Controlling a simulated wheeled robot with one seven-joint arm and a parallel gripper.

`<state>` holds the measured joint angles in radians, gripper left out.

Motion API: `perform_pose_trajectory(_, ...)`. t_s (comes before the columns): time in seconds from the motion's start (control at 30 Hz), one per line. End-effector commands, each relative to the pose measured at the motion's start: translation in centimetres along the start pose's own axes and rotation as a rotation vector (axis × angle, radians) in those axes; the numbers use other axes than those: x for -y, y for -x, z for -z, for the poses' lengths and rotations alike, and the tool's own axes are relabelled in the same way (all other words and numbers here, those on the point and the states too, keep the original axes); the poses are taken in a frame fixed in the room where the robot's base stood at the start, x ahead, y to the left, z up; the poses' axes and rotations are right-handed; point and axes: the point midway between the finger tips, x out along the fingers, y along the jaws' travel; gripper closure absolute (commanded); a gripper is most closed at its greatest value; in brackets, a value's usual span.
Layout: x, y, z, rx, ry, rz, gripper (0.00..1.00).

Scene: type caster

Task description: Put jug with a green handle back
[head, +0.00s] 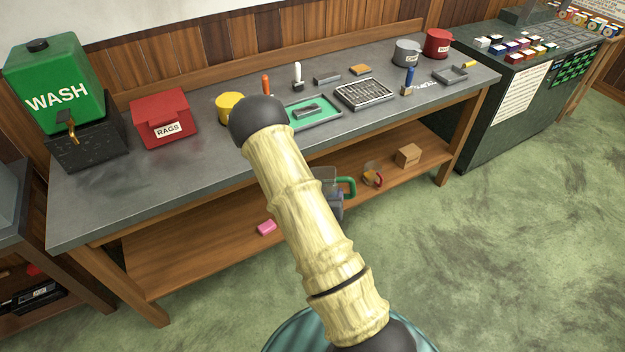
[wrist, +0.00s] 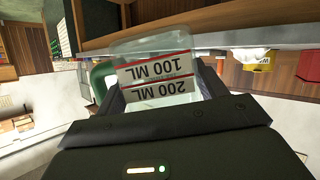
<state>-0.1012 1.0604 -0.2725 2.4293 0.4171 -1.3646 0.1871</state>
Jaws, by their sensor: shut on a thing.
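The jug with a green handle is clear, with red-and-white 100 ML and 200 ML labels, in the wrist view (wrist: 155,72). In the head view the clear jug (head: 324,174) and its green handle (head: 348,187) show beside my arm, in front of the bench's lower shelf. My gripper (wrist: 162,88) is shut on the jug's body, one finger on each side. In the head view my arm hides most of the gripper and part of the jug.
The workbench top (head: 190,175) holds a green wash tank (head: 55,85), a red rags box (head: 163,117), a yellow can (head: 230,106) and a green tray (head: 320,117). On the lower shelf (head: 185,250) are a red-handled jug (head: 373,174), a box (head: 408,155) and a pink block (head: 266,227).

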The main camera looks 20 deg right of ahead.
Motion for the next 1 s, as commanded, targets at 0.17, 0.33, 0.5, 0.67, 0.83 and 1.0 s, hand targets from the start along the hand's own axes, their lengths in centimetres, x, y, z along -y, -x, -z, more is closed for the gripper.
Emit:
perform_pose_trajectory(0.17,7.9,1.2,-1.2,-0.052,0.117,0.276,0.61)
perform_pose_trajectory(0.33,13.4,3.2,-2.5,-0.092,0.200,0.478,0.61)
perform_pose_trajectory(0.5,15.2,4.1,-3.0,-0.107,0.230,0.549,0.61)
perform_pose_trajectory(0.67,15.2,4.1,-3.0,-0.108,0.230,0.550,0.61)
perform_pose_trajectory(0.83,15.1,4.0,-3.0,-0.107,0.229,0.547,0.61)
perform_pose_trajectory(1.0,15.3,4.2,-3.0,-0.108,0.231,0.552,0.61)
